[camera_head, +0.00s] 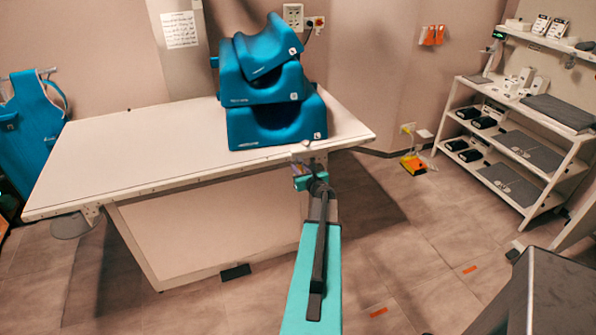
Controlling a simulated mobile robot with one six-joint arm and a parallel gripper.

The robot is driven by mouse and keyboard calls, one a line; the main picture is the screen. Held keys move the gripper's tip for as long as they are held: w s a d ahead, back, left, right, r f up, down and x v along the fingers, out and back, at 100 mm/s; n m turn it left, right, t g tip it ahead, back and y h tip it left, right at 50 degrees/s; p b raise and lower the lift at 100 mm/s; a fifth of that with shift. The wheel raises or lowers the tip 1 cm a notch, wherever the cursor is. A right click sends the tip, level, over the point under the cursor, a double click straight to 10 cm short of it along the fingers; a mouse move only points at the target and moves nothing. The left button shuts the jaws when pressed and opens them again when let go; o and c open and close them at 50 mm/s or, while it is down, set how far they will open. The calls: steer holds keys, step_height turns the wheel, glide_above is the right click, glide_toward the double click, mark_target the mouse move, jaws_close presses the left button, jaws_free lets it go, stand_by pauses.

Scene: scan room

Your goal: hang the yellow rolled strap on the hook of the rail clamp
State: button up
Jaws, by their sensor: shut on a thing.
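My gripper (304,181) is at the end of my teal arm, close to the front edge of the table near its right end. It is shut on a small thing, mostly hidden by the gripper. A little yellowish colour shows there, and I take it for the yellow rolled strap (297,168). Small pale parts at the table edge just above the gripper may be the rail clamp, but its hook cannot be made out. I cannot tell whether the strap touches the clamp.
The white table (130,147) bears stacked blue foam cushions (275,124) just behind my gripper. A shelf rack (520,215) stands at the right. An orange-yellow device (412,164) lies on the floor by the wall. Floor between table and rack is mostly clear.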

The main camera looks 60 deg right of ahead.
stand_by(0.4)
steer(key=o, duration=1.1)
steer(key=shift+o, duration=0.2)
steer(key=shift+s+a, duration=0.15)
steer(key=b+v, duration=0.3)
steer(key=v, duration=1)
steer(key=shift+s+b, duration=0.25)
steer(key=shift+b, duration=0.15)
steer(key=shift+r, duration=0.15)
